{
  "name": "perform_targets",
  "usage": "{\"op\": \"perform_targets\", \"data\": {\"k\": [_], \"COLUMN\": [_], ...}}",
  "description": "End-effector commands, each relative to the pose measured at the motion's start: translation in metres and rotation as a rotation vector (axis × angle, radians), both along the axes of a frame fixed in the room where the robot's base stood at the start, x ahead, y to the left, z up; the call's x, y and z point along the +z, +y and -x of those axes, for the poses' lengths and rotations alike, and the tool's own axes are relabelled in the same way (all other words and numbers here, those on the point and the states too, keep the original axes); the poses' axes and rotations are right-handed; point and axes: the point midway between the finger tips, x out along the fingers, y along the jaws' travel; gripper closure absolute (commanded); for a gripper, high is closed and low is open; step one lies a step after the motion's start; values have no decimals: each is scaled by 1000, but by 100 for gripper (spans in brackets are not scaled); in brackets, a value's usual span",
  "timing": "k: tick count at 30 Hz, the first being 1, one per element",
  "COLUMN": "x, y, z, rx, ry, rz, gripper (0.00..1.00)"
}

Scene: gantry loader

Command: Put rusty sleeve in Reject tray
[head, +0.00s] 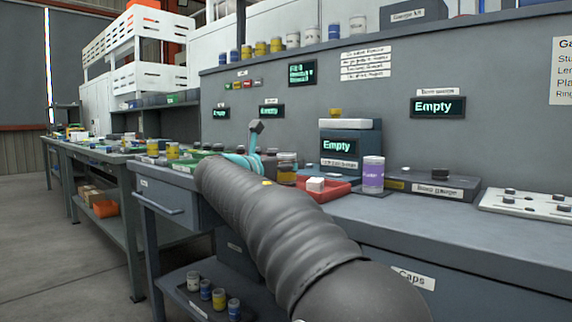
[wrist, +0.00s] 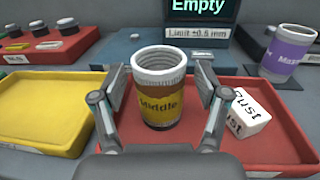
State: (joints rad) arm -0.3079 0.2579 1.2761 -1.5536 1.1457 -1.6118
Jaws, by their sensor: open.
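A hollow, open-topped sleeve (wrist: 158,90) with a yellow label reading "Middle" stands upright between my fingers in the wrist view. Its rim and inside look ridged and grey-brown; I cannot make out rust for certain. It also shows in the head view (head: 287,168). My gripper (wrist: 160,110) is open, with one finger on each side of the sleeve. The red tray (wrist: 276,143) lies under and around the sleeve, which appears to stand inside it; the tray also shows in the head view (head: 343,190). No "Reject" label is readable.
A white block (wrist: 238,114) with black lettering lies in the red tray, close to the right finger. A yellow tray (wrist: 42,112) adjoins on the left. A purple-labelled container (wrist: 287,52) stands behind right. A box with an "Empty" display (head: 346,150) stands behind.

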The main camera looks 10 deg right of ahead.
Motion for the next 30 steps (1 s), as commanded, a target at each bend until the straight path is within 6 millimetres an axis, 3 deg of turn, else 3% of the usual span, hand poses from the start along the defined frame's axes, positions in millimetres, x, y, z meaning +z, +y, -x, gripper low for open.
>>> {"op": "perform_targets", "data": {"k": [16,30], "x": [1,0], "y": [74,84], "z": [65,76], "rx": [5,1], "ry": [-1,-1], "rz": [1,1], "gripper": [26,26]}}
